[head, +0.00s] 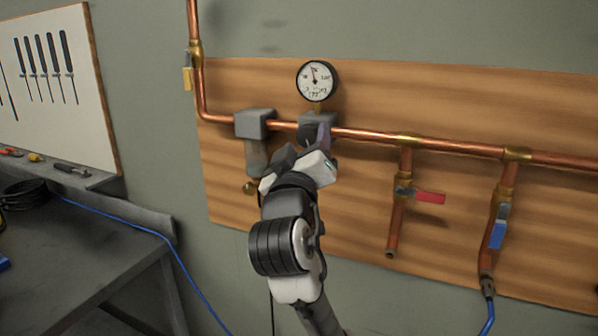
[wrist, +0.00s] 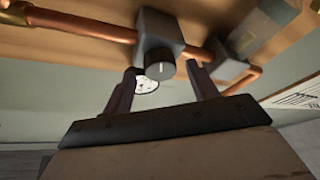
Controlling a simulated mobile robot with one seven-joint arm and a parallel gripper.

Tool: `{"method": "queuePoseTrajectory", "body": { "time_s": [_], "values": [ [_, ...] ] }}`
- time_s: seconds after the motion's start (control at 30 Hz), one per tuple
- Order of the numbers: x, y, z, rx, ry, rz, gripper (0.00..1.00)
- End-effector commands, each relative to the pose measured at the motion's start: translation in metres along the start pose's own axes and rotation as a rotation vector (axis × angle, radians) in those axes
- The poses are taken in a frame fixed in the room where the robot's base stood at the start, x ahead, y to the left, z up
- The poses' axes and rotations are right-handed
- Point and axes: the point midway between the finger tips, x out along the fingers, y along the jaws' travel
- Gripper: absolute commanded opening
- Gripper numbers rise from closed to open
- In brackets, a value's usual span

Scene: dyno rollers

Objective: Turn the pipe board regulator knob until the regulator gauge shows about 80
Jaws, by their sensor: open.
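The regulator gauge (head: 317,80) is a round white dial with a black rim above the copper pipe. Its needle points nearly straight up, slightly left; its numbers are too small to read. The regulator knob (wrist: 160,63) is a dark cylinder with a white line on its face, on a grey regulator block (wrist: 157,28). My gripper (wrist: 163,78) is open, its two fingers apart on either side of the knob, with visible gaps. In the wrist view the gauge (wrist: 147,85) is partly hidden by a finger. In the head view my gripper (head: 308,143) partly covers the regulator.
The wooden pipe board (head: 470,105) carries a copper pipe (head: 370,134). A grey block (head: 255,123) sits left of the regulator. Red-handled (head: 430,197) and blue-handled (head: 498,234) valves hang at right, a yellow-handled valve (head: 188,76) at upper left. A workbench (head: 90,235) stands at left.

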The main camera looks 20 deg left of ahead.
Motion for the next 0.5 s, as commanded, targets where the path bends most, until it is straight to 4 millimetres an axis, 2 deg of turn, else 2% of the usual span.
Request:
{"method": "queuePoseTrajectory", "body": {
  "time_s": [0.3,0.5],
  "values": [
    [-0.074,-0.003,0.002,0.002,0.006,-0.001,0.59],
    [-0.095,-0.004,0.005,0.001,0.004,0.002,0.59]
  ]
}}
